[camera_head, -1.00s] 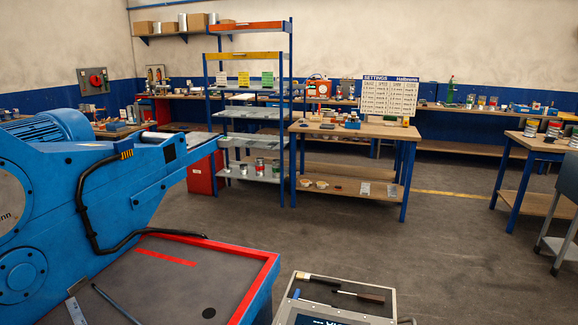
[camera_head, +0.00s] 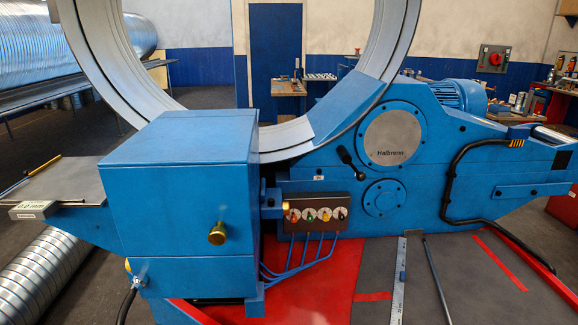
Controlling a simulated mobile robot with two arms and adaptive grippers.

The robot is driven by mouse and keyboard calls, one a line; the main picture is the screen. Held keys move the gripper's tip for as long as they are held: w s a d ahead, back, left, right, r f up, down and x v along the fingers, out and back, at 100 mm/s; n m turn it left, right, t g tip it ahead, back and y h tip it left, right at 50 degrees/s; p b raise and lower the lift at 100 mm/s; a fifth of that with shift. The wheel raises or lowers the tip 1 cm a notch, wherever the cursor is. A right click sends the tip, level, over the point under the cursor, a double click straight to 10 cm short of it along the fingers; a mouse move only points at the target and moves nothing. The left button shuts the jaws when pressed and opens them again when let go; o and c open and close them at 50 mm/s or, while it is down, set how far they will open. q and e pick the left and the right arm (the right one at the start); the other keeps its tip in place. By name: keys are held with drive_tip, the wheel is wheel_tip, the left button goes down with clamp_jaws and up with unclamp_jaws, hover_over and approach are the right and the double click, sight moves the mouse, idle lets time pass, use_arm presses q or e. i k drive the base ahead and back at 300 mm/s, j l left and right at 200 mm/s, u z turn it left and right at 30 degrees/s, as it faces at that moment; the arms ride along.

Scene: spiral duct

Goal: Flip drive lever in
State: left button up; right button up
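The blue spiral duct machine (camera_head: 440,180) fills the middle of the head view. A black lever with a ball knob (camera_head: 345,155) sits on its face, left of the round Halbrenn cover (camera_head: 391,138). A brass knob (camera_head: 217,233) is on the blue box (camera_head: 185,190) at the left. Neither of my grippers shows in the view.
A large metal ring (camera_head: 130,80) rises above the machine. Spiral duct (camera_head: 45,275) lies at the lower left. A red switch (camera_head: 494,58) is on the back wall.

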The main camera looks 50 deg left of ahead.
sight(345, 157)
drive_tip(key=l+u, duration=0.1)
drive_tip(key=u, duration=0.35)
drive_tip(key=l+u, duration=0.1)
drive_tip(key=u, duration=0.3)
drive_tip(key=k+u, duration=0.1)
drive_tip(key=u, duration=0.35)
drive_tip(key=k+z, duration=0.15)
drive_tip(key=z, duration=1.4)
